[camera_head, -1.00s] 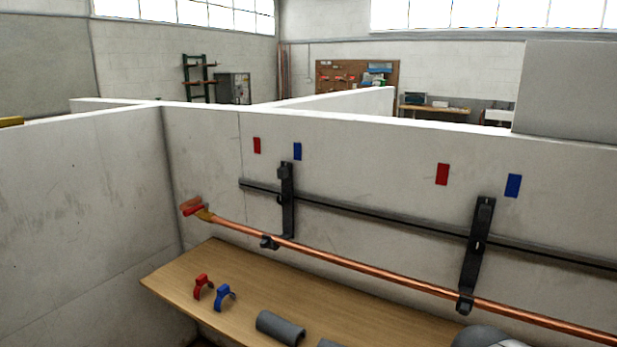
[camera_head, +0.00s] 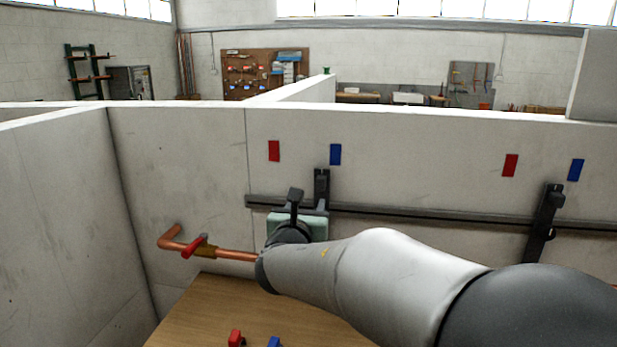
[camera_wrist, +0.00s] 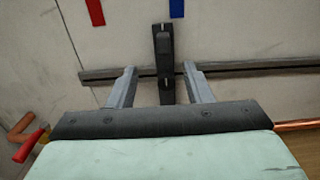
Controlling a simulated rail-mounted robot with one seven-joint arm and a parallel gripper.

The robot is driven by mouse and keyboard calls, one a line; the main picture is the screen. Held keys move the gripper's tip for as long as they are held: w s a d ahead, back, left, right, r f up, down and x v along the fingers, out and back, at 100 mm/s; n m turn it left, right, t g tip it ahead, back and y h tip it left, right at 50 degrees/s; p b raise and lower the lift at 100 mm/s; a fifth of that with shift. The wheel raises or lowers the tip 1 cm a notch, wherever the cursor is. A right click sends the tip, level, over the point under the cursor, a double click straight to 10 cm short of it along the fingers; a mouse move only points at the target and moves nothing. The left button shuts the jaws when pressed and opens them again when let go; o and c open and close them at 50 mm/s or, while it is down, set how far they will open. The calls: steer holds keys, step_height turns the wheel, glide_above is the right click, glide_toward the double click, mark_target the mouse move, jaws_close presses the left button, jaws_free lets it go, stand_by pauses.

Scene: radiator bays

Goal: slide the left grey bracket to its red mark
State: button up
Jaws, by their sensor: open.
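The left grey bracket (camera_head: 321,187) is a dark upright piece on the wall rail, below and slightly left of the left blue mark (camera_head: 335,154). Its red mark (camera_head: 274,151) is on the wall, up and to the left of it. In the wrist view the bracket (camera_wrist: 163,50) stands between the two grey fingers of my gripper (camera_wrist: 159,71), with a gap showing on each side. My gripper is open. In the head view my gripper and arm hide the bracket's lower part. The wrist view also shows the red mark (camera_wrist: 95,11) and the blue mark (camera_wrist: 177,8).
The dark rail (camera_head: 430,215) runs along the wall to a second bracket (camera_head: 543,222) at right. A copper pipe (camera_head: 236,255) with a red-handled valve (camera_head: 193,246) runs below. A wooden bench (camera_head: 200,310) holds a red clip (camera_head: 236,338) and a blue clip (camera_head: 273,342).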

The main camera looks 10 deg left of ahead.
mark_target(320, 180)
steer(key=w+p, duration=0.1)
steer(key=w, duration=0.4)
steer(key=w+d+p, duration=0.1)
steer(key=w+p, duration=0.1)
steer(key=w, duration=0.4)
steer(key=w+p, duration=0.1)
steer(key=w, duration=0.5)
steer(key=shift+d, duration=0.35)
